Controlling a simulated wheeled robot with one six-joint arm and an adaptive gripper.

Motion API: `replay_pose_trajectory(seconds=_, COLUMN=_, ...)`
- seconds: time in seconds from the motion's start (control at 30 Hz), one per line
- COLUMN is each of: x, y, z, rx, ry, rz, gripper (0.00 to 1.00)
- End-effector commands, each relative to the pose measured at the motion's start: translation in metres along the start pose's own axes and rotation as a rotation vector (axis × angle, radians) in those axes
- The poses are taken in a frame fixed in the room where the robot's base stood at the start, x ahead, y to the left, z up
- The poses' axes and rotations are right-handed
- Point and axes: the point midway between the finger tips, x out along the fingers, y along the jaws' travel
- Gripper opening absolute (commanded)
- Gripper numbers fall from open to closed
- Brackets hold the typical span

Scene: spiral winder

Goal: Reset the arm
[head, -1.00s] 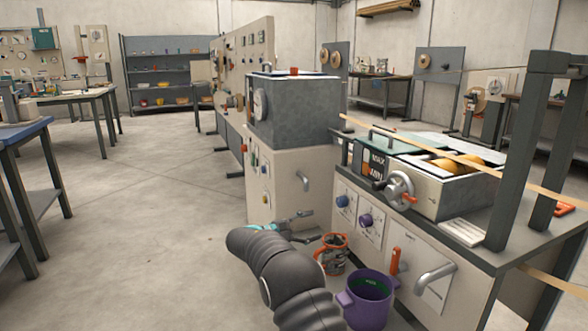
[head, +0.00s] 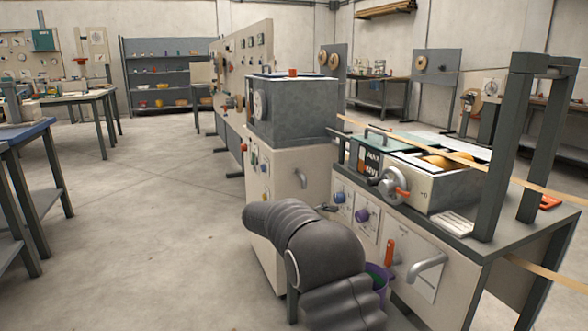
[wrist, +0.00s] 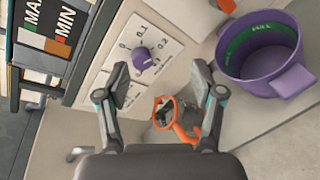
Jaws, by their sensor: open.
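My gripper (wrist: 160,82) is open in the wrist view, with its two fingers apart and nothing between the tips. It faces the front panel of the winder (head: 425,277), near a purple knob (wrist: 143,60). In the head view my dark arm hides most of the gripper; only a small part shows beside the cabinet. A purple bucket (wrist: 236,84) with a green inside is to the right of the fingers. My arm partly covers this bucket in the head view.
The winder bench carries a handwheel (head: 391,186), a tray with orange rolls (head: 440,162) and a dark upright frame (head: 500,150). A MAX/MIN gauge (wrist: 48,30) is close to the left finger. A grey-topped cabinet (head: 292,110) stands behind my arm. The floor at left (head: 150,230) is clear.

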Motion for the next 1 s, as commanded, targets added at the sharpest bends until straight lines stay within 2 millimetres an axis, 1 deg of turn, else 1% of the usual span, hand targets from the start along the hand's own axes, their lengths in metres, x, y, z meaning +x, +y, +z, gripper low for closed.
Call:
replay_pose_trajectory(seconds=0.03, x=0.004, y=0.001, z=0.019, rx=0.025, ry=0.018, rz=-0.035, gripper=0.67)
replay_pose_trajectory(seconds=0.17, x=0.012, y=-0.01, z=0.062, rx=0.09, ry=0.075, rz=-0.142, gripper=0.67)
replay_pose_trajectory(seconds=0.3, x=0.015, y=-0.027, z=0.108, rx=0.17, ry=0.138, rz=-0.256, gripper=0.67)
replay_pose_trajectory(seconds=0.47, x=0.012, y=-0.053, z=0.157, rx=0.271, ry=0.21, rz=-0.383, gripper=0.67)
replay_pose_trajectory(seconds=0.5, x=0.011, y=-0.061, z=0.168, rx=0.298, ry=0.228, rz=-0.414, gripper=0.67)
replay_pose_trajectory(seconds=0.57, x=0.008, y=-0.073, z=0.185, rx=0.339, ry=0.253, rz=-0.459, gripper=0.67)
replay_pose_trajectory(seconds=0.7, x=-0.001, y=-0.102, z=0.222, rx=0.443, ry=0.313, rz=-0.563, gripper=0.67)
replay_pose_trajectory(seconds=0.87, x=-0.017, y=-0.139, z=0.258, rx=0.57, ry=0.38, rz=-0.677, gripper=0.67)
replay_pose_trajectory(seconds=1.0, x=-0.032, y=-0.173, z=0.284, rx=0.689, ry=0.437, rz=-0.773, gripper=0.67)
